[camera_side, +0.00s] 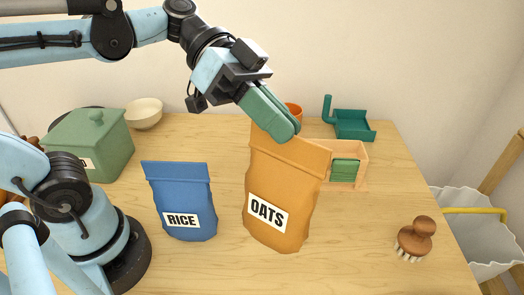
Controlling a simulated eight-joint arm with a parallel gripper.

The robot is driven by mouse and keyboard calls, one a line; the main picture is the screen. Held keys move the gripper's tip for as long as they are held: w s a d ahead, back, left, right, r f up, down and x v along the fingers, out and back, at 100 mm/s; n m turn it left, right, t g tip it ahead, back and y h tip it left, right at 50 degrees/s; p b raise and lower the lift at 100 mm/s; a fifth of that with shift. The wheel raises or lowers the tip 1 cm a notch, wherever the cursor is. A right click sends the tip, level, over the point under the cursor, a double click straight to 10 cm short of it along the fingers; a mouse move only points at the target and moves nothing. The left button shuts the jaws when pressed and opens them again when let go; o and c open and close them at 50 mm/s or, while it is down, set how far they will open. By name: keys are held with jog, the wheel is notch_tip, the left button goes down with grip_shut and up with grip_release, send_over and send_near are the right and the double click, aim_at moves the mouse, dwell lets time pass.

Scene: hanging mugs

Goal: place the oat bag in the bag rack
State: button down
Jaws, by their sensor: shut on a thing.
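The oat bag (285,185) is an orange bag with a white OATS label on its lower front, slightly tilted, right of the table's middle. My gripper (282,127) reaches down from the upper left with its green fingers shut on the bag's top edge. I cannot tell whether the bag's bottom touches the table. Behind its right side is a light wooden holder (361,152) with a green block (345,170) in it, partly hidden by the bag. I cannot tell for sure whether this holder is the bag rack.
A blue rice bag (181,190) stands left of the oat bag. A green lidded canister (88,145) and a cream bowl (144,113) are at the back left. A green tray (355,126) is at the back right, and a wooden brush (416,238) at the front right.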

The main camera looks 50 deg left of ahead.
jog(key=w+a+r+n+t+y, duration=0.1)
jog(key=w+a+n+t, duration=0.25)
jog(key=w, duration=1.05)
jog(key=w+a+n+t+y, duration=0.25)
jog(key=w+a, duration=0.25)
jog(key=w, duration=0.9)
notch_tip(320, 180, down, 10)
jog(key=shift+r+m+h, duration=0.15)
jog(key=shift+m+h, duration=0.15)
jog(key=shift+h, duration=0.15)
jog(key=c, duration=1.2)
grip_release()
jog(key=shift+a+t, duration=0.1)
jog(key=shift+t, duration=0.2)
